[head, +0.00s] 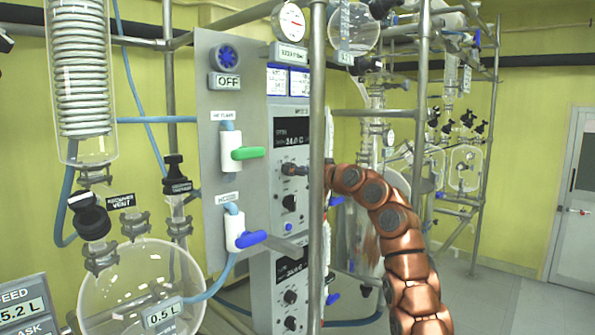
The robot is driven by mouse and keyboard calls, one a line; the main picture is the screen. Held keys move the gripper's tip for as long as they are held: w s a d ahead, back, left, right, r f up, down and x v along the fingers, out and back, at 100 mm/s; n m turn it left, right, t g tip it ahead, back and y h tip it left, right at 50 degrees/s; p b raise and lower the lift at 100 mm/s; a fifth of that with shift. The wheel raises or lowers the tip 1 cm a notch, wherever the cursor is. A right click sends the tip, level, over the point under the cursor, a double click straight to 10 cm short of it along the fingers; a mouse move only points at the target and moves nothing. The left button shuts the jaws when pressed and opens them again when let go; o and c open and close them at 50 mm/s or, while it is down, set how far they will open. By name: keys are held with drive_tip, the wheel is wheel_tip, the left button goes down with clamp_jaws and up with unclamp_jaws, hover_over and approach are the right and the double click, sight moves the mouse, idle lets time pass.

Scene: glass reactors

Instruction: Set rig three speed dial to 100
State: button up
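A grey control unit (304,218) stands mid-frame, with a dark display (292,136) that reads about 24.0 C. A black dial (288,202) sits low on its face. Contact and finger opening are too small to tell. A vertical metal post crosses in front of my wrist. I cannot read a rig number or a speed setting.
Green (250,153) and blue (252,239) valve handles jut from the grey panel left of the unit. A second unit with black knobs (290,297) is below. A glass vessel (120,292) stands at lower left. Open floor (500,300) lies at right.

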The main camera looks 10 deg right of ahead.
drive_tip(key=c, duration=1.1)
drive_tip(key=shift+c, duration=0.2)
drive_tip(key=shift+m, duration=0.3)
drive_tip(key=shift+d+m+b, duration=0.1)
drive_tip(key=shift+m+b, duration=2)
drive_tip(key=shift+m, duration=1.8)
drive_tip(key=shift+w+m, duration=0.1)
drive_tip(key=shift+m, duration=0.3)
drive_tip(key=shift+r+m, duration=0.1)
drive_tip(key=shift+m, duration=0.4)
